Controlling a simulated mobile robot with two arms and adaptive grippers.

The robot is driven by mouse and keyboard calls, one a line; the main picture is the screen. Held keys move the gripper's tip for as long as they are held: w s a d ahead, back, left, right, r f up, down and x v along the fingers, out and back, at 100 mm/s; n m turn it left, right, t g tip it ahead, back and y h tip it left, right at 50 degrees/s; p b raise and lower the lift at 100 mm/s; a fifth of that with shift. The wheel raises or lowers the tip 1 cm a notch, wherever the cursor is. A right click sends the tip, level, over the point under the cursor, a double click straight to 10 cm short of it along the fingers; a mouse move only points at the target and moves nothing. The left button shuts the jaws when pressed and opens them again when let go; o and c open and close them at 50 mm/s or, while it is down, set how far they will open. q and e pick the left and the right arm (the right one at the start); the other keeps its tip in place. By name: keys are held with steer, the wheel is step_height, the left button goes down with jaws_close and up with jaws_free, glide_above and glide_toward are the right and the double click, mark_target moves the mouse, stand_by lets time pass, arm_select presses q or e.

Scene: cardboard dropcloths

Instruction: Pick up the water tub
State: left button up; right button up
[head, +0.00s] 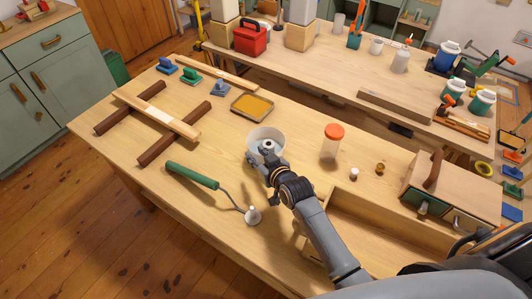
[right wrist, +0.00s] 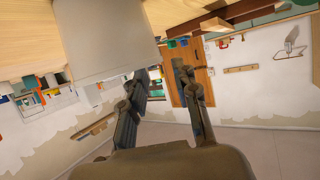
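The water tub (head: 280,137) is a pale grey-white round tub on the near workbench, upright. In the right wrist view the tub (right wrist: 103,38) is a large grey shape at the upper left. My right gripper (head: 262,160) is at the tub's near side in the head view and hides part of it. In the right wrist view its fingers (right wrist: 163,68) are apart, with background showing between them. The tips are close beside the tub's edge; I cannot tell whether they touch it. My left gripper is not in view.
A green-handled paint roller (head: 193,175) lies left of my right arm. An orange-lidded jar (head: 331,142) stands right of the tub. A yellow tray (head: 252,104) lies behind it. A wooden toolbox (head: 430,190) and a wooden tray (head: 375,222) are at the right.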

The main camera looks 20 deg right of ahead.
steer(key=shift+x, duration=1.8)
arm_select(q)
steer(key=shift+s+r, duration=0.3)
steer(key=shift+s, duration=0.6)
arm_select(e)
steer(key=shift+d, duration=0.1)
steer(key=shift+f, duration=0.1)
jaws_close()
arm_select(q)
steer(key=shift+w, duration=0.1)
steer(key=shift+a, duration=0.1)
